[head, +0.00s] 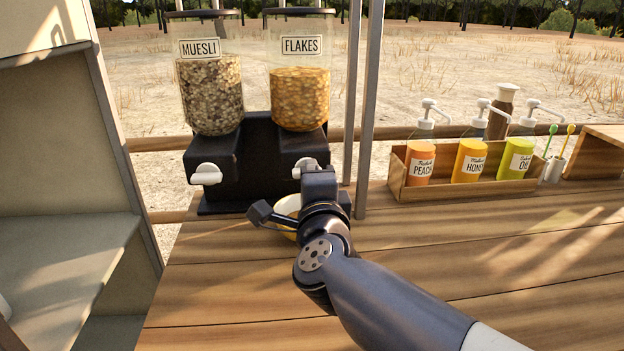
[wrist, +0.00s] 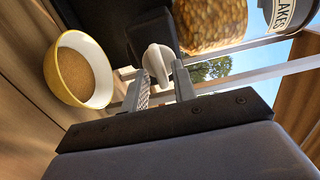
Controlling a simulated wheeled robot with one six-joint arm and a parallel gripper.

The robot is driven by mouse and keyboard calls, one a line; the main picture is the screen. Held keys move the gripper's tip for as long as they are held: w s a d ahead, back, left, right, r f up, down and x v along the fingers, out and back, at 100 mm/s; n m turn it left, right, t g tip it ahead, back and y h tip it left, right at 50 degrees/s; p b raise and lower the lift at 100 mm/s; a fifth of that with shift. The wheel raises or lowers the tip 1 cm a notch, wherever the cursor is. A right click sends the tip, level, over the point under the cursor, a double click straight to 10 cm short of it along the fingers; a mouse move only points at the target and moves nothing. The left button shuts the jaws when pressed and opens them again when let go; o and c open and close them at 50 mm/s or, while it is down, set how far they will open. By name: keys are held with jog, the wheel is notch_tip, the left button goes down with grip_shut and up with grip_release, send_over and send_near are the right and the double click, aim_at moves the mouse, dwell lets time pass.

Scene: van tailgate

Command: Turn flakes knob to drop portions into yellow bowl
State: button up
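The flakes dispenser (head: 300,95) holds orange-brown flakes. Its white knob (head: 303,162) faces me and is partly hidden by my gripper in the head view. In the wrist view the knob (wrist: 157,62) sits between the two fingers of my gripper (wrist: 162,78). The fingers are apart, one on each side of it; I cannot tell whether they press on it. The yellow bowl (head: 284,226) stands below the flakes outlet, mostly hidden behind my arm. The wrist view shows the bowl (wrist: 103,88) with a white inside and brown contents at its bottom.
A muesli dispenser (head: 211,95) with its own white knob (head: 206,174) stands at left on the same black stand (head: 255,150). A wooden box (head: 397,180) with pump bottles is at right, beside a cup with brushes (head: 553,170). The wooden counter (head: 480,245) is clear at front right.

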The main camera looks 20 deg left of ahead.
jog(key=shift+o, duration=0.5)
jog(key=p+v, duration=0.2)
jog(key=v, duration=0.9)
jog(key=shift+o, duration=0.4)
jog(key=shift+w+a, duration=0.1)
